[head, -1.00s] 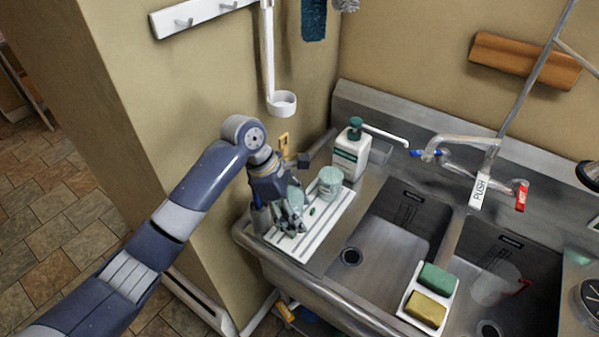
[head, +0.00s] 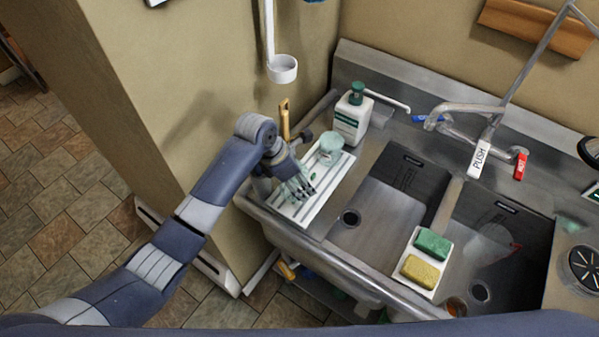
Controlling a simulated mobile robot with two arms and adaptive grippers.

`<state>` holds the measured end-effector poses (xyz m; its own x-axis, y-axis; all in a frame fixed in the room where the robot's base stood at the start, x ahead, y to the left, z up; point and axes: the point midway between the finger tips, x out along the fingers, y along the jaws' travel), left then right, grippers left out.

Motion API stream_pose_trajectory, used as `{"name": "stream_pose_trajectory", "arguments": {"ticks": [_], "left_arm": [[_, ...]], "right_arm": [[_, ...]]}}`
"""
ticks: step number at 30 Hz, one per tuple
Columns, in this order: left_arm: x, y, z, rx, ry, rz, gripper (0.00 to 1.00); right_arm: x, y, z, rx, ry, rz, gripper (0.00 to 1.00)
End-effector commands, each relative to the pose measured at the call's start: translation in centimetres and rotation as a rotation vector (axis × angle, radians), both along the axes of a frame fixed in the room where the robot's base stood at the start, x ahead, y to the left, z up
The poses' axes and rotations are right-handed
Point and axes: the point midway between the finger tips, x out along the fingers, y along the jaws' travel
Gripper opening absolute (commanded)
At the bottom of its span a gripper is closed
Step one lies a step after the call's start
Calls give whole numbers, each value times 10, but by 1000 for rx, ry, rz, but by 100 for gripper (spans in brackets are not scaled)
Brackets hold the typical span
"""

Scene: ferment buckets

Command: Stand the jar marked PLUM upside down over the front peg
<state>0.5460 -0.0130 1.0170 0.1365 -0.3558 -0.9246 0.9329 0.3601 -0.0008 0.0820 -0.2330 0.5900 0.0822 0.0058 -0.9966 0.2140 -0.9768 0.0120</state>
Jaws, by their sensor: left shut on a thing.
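A white slatted drying rack (head: 331,180) lies on the left end of the steel sink counter. A pale green, cloudy glass jar (head: 330,146) stands at the rack's back end; I cannot read any mark on it. My left gripper (head: 301,190) is low over the rack's front part, shut on a pale greenish jar (head: 287,169) that its fingers mostly hide. I cannot read that jar's label, nor tell whether it touches the rack. The front peg is not visible, with the gripper covering that area. My right gripper is out of view.
A soap bottle (head: 352,114) with a green pump stands behind the rack. A white tray (head: 441,262) with green and yellow sponges sits at the front between the two basins. A white ring holder (head: 282,69) hangs on the wall above. A faucet (head: 470,125) is at the back.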

Motion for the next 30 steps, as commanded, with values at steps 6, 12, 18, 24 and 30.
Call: {"name": "stream_pose_trajectory", "arguments": {"ticks": [6,12,18,24,30], "left_arm": [[-1,-1,-23,-3,1,-1,28],[0,-1,-40,-2,-1,-1,28],[0,-1,-50,-2,-1,-2,28],[0,-1,-52,-1,-3,-2,28],[0,-1,-52,-1,-3,-2,28]], "right_arm": [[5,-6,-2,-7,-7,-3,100],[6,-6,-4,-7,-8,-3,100],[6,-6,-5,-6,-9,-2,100],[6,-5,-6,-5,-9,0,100],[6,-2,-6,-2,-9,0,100]]}}
